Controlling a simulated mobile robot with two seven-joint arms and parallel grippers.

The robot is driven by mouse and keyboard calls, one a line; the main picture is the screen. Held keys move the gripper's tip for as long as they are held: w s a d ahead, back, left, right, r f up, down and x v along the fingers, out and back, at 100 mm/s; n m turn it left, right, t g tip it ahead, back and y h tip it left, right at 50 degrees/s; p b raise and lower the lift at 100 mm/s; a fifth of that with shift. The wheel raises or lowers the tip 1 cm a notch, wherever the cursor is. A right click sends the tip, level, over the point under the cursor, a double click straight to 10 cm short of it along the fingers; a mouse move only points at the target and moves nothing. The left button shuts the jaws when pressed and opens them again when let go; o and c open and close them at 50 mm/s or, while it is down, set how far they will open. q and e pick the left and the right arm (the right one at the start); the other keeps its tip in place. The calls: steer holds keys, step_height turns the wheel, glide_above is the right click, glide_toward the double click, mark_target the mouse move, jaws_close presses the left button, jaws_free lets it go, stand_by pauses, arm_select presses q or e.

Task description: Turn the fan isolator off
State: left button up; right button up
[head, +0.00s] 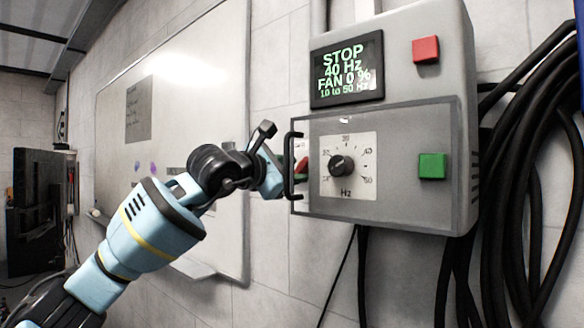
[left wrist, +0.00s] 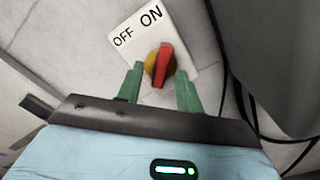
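The fan isolator is a red handle (left wrist: 165,64) on a round yellow base, on a white plate (left wrist: 187,40) marked OFF and ON. The red handle points up in the left wrist view, nearer to ON than to OFF. My left gripper (left wrist: 159,88) is open, with one green finger on each side of the handle's lower end. I cannot tell whether either finger touches it. In the head view my left gripper (head: 296,178) is at the left side of the grey control box, where a bit of red shows; the isolator is mostly hidden there. My right gripper is not in view.
The grey control box (head: 400,22) has a display (head: 346,69) reading STOP, 40 Hz, FAN 0 %. A clear cover with a black handle (head: 292,166) lies over the Hz dial (head: 342,165) and green button (head: 433,166). A red button (head: 426,49) sits above. Black cables hang at right.

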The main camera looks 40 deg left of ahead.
arm_select(q)
steer(key=shift+w, duration=0.1)
jaws_close()
stand_by(0.4)
steer(key=shift+r+n+p, duration=0.15)
steer(key=shift+n+p, duration=1.6)
steer(key=shift+n, duration=7.15)
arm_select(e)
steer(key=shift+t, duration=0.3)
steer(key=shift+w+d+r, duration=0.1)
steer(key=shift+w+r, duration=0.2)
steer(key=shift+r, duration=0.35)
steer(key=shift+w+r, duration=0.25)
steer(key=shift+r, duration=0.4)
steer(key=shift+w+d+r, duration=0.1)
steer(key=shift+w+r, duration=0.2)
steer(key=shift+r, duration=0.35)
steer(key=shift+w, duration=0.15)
